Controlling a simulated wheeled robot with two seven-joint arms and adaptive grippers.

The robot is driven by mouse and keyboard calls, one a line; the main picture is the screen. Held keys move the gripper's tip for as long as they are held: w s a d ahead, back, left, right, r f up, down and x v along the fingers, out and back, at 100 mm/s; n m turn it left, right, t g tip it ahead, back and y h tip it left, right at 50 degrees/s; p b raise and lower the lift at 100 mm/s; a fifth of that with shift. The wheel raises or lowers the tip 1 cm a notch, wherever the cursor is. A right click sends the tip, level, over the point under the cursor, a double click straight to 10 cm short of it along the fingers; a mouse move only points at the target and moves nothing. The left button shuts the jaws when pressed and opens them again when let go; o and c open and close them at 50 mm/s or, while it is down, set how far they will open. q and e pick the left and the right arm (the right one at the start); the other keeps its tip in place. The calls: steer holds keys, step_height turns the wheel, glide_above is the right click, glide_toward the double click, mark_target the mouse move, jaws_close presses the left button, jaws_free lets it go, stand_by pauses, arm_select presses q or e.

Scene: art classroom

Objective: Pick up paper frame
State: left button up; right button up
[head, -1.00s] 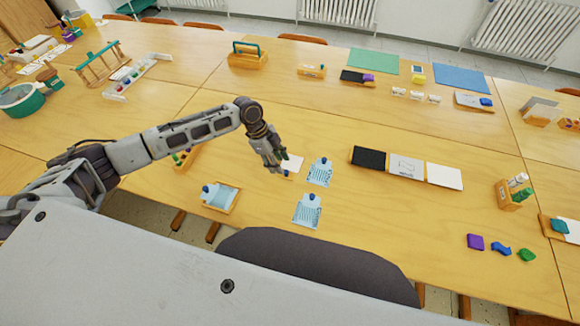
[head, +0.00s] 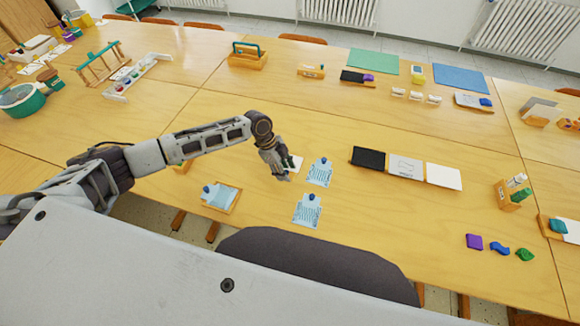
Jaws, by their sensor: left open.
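I cannot tell for sure which thing is the paper frame. A small white sheet-like thing (head: 296,163) lies on the table, partly hidden by my left gripper (head: 284,174). That gripper is open, with its fingers pointing down beside or over the sheet; contact cannot be told. Two light-blue pieces with blue knobs, an upper one (head: 319,173) and a lower one (head: 307,211), lie just right of and below the gripper. A wooden-edged tray (head: 232,209) with a light-blue sheet and blue knob lies to the lower left. My right gripper is not in view.
A black panel (head: 368,158), a panel with a drawing (head: 406,167) and a white panel (head: 444,176) lie in a row to the right. A bottle holder (head: 508,197) stands farther right. Purple, blue and green pieces lie at the front right.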

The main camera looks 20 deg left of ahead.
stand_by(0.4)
arm_select(q)
jaws_close()
stand_by(0.4)
step_height(320, 180, up, 10)
stand_by(0.6)
steer(key=shift+s, duration=0.1)
stand_by(0.5)
